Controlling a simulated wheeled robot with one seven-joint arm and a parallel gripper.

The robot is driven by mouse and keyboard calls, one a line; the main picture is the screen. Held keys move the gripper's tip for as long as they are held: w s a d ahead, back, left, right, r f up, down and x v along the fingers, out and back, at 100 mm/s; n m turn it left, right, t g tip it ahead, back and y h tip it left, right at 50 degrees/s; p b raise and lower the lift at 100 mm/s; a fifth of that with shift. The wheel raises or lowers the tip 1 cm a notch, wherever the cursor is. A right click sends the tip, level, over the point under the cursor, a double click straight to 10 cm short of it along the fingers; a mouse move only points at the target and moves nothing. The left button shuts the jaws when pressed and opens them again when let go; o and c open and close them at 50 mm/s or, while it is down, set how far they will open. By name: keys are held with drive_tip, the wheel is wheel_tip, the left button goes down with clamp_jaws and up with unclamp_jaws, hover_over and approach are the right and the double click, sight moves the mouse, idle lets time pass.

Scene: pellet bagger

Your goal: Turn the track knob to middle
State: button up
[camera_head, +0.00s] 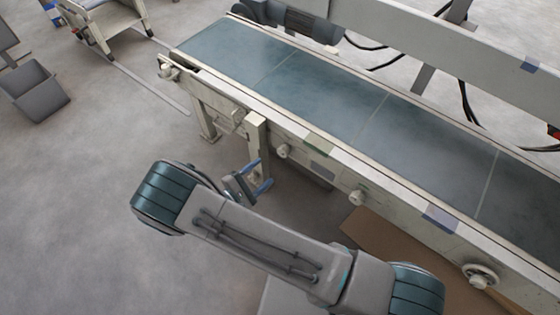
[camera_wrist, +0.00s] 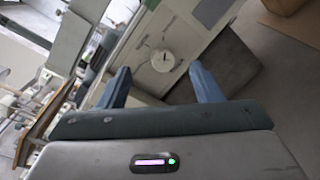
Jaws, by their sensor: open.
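A round pale knob (camera_wrist: 163,60) with a dark mark on its face sits on the cream side of the conveyor in the wrist view. It shows between and beyond my fingertips, apart from them. It appears to be the small knob (camera_head: 282,152) on the conveyor's near side rail in the head view, though I cannot be sure. I cannot read its setting or any label. My gripper (camera_head: 264,172) is open and empty, its blue fingers pointing toward the conveyor side, just below that knob in the picture. Its fingers also show in the wrist view (camera_wrist: 160,68).
The conveyor's teal belt (camera_head: 315,95) runs from upper left to lower right. A support leg (camera_head: 257,140) stands close to my gripper. Another rail knob (camera_head: 357,197) and a handwheel (camera_head: 480,274) are further right.

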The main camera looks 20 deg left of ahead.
sight(281, 154)
wheel_tip(281, 154, down, 4)
drive_tip(key=s+a+n+t+y, duration=0.1)
drive_tip(key=a+n+t+y, duration=0.1)
drive_tip(key=b+x, duration=0.1)
drive_tip(key=x, duration=0.3)
drive_tip(key=b+x, duration=0.1)
drive_tip(key=x, duration=0.4)
drive_tip(key=b+x, duration=0.2)
drive_tip(key=x, duration=0.2)
drive_tip(key=shift+w+d, duration=0.1)
drive_tip(key=shift+d, duration=0.3)
drive_tip(key=c, duration=1)
